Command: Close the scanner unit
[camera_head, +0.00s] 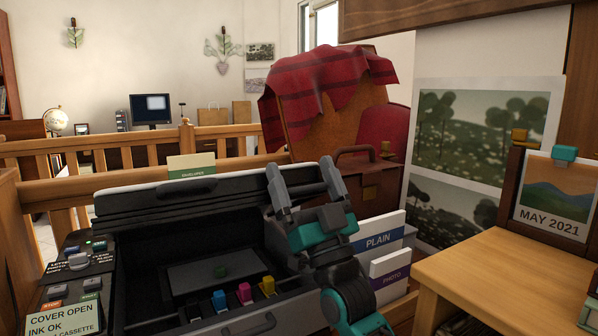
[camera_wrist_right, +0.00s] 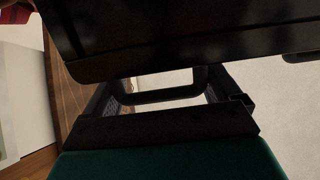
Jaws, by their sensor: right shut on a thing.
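The scanner unit (camera_head: 150,205) of the printer is raised in the head view, its light rim on top and dark underside facing me. Below it the printer body (camera_head: 215,325) lies open, with several coloured ink cartridges (camera_head: 244,293) inside. In the wrist view the dark panel of the scanner unit (camera_wrist_right: 180,35) fills the top, and a dark loop-shaped bar (camera_wrist_right: 165,96) spans between my right fingers (camera_wrist_right: 167,92). The exact contact is dark and partly hidden. My left gripper is not in view.
A printer panel (camera_head: 62,318) at lower left reads "COVER OPEN". Boxes marked PLAIN (camera_head: 378,240) and PHOTO (camera_head: 390,280) stand right of my gripper. A wooden desk (camera_head: 500,270) with a calendar (camera_head: 552,200) is at right. A brown briefcase (camera_head: 372,190) stands behind.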

